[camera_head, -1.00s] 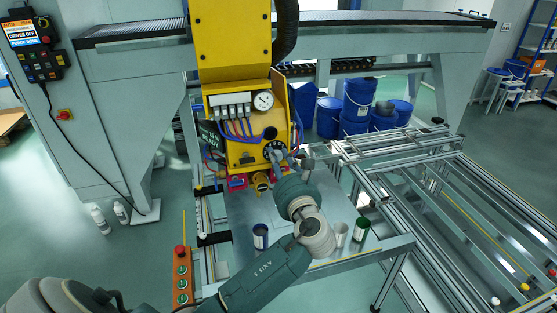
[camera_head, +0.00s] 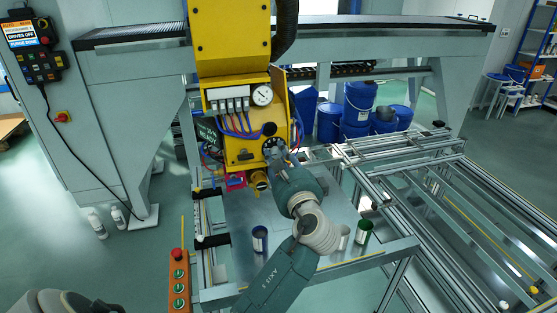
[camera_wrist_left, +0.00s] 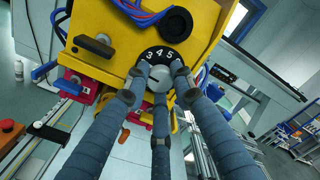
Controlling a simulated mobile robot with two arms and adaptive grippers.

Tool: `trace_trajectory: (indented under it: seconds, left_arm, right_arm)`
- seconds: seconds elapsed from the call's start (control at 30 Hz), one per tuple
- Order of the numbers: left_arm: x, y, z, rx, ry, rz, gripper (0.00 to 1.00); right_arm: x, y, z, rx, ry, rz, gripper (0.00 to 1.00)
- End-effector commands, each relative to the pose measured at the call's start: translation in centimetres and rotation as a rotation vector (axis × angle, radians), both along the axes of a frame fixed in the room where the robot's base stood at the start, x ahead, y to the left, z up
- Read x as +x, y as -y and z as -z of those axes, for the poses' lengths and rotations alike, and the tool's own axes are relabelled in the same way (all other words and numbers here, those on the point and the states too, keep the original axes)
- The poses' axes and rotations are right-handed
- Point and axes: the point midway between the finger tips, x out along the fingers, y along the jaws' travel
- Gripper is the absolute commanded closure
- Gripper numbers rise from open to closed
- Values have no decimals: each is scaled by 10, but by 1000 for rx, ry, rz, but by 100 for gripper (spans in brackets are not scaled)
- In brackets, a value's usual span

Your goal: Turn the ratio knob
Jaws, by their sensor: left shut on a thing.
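The ratio knob (camera_wrist_left: 166,80) is a grey round knob on the lower front of the yellow panel. A black dial (camera_wrist_left: 160,54) with white numbers 3, 4 and 5 shows above it in the left wrist view. My left gripper (camera_wrist_left: 162,82) has its blue-grey fingers around the knob and is shut on it. In the head view my left gripper (camera_head: 279,152) meets the panel at the dial, and its fingers hide most of the knob. My right gripper is not in view.
The yellow panel (camera_head: 241,155) also carries a round gauge (camera_head: 262,95), blue hoses and a black knob (camera_wrist_left: 175,21). Cans, including a blue one (camera_head: 260,239) and a green one (camera_head: 364,231), stand on the metal table (camera_head: 240,212) below. Blue drums (camera_head: 358,105) stand behind.

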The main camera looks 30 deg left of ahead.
Motion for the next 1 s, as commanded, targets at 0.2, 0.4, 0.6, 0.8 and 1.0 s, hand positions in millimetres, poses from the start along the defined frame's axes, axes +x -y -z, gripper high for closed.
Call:
trace_trajectory:
  seconds: [0.2,0.4,0.6,0.8,1.0]
  left_arm:
    - [-1,-2,-4,-34,54,-3,100]
    - [-1,-2,-4,-46,67,-3,100]
    - [-1,-2,-4,-47,67,-4,100]
    - [-1,-2,-4,-46,66,-4,68]
    - [0,-1,-2,-48,63,-2,68]
  right_arm:
    - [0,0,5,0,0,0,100]
    - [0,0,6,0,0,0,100]
    - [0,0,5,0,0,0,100]
    - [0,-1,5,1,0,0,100]
    - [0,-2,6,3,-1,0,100]
